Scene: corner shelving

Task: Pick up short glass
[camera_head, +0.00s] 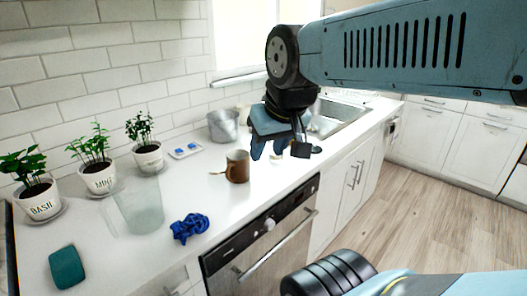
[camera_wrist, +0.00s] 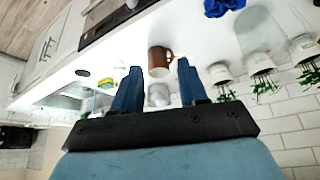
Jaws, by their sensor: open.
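A clear, see-through glass (camera_head: 137,207) stands upright on the white counter at the left, in front of the potted herbs. It also shows in the wrist view (camera_wrist: 262,32) at the upper right, outside my fingers. My gripper (camera_head: 267,152) is open and empty above the counter, well to the right of the glass. In the wrist view its blue fingers (camera_wrist: 159,68) are spread, with the brown mug (camera_wrist: 160,58) seen beyond the gap between them. The whole glass is visible, though its rim is faint.
The brown mug (camera_head: 237,166) stands between the glass and my gripper. A blue crumpled cloth (camera_head: 190,228) lies close to the glass, near the counter's front edge. Potted herbs (camera_head: 98,178) line the wall. A grey bucket (camera_head: 222,125) and sink (camera_head: 338,116) are farther back. A teal block (camera_head: 67,267) lies at front left.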

